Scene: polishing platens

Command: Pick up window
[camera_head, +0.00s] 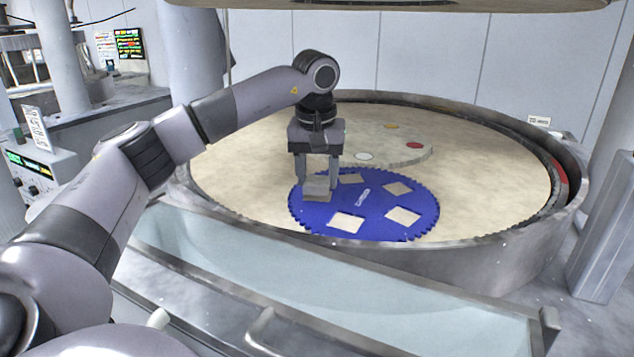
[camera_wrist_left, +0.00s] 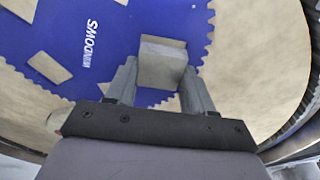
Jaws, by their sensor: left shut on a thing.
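A grey block, the window (camera_head: 317,188), is between the two fingers of my left gripper (camera_head: 317,179), which is shut on it. In the left wrist view the window (camera_wrist_left: 162,62) sits between the fingertips of my left gripper (camera_wrist_left: 158,82), its far part sticking out past them. The window is over the left part of a blue toothed disc (camera_head: 372,206) with several square openings. The disc (camera_wrist_left: 110,25) also shows in the left wrist view, with lettering on it. I cannot tell whether the window touches the disc. My right gripper is not in view.
The disc lies on a large round beige platen (camera_head: 480,185) inside a raised metal rim (camera_head: 470,256). A pale round plate (camera_head: 395,150) with coloured spots lies behind the disc. A glass-like panel (camera_head: 300,285) with a handle is in front. A control box (camera_head: 40,172) stands left.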

